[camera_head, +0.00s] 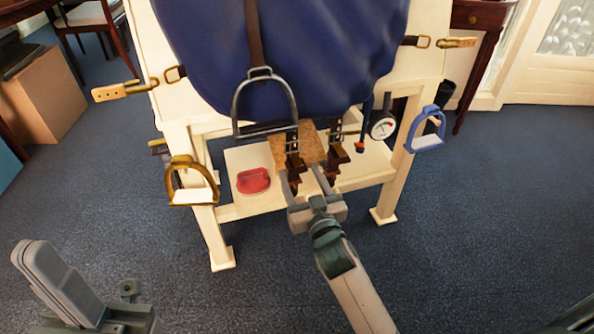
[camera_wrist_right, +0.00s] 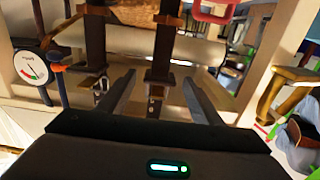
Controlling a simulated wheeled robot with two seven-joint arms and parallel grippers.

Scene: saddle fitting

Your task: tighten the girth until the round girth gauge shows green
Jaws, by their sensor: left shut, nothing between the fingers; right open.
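The round girth gauge (camera_head: 383,124) hangs at the right under the blue saddle pad (camera_head: 290,45); it also shows in the right wrist view (camera_wrist_right: 30,65). Its white dial has red and green marks, but I cannot read the needle. Two dark girth straps with buckles, a left one (camera_head: 293,163) and a right one (camera_head: 336,156), hang beside a tan girth piece (camera_head: 312,147). My right gripper (camera_head: 305,174) is open at the left strap, whose end shows between its fingers in the wrist view (camera_wrist_right: 163,55); contact is unclear. My left gripper (camera_head: 38,262) is shut and empty, far from the stand.
The cream stand (camera_head: 222,240) has a lower shelf with a red object (camera_head: 253,181). A brass stirrup (camera_head: 190,180), a blue stirrup (camera_head: 427,130) and a dark central stirrup (camera_head: 265,100) hang around it. Brass clips stick out at both sides. The carpet in front is clear.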

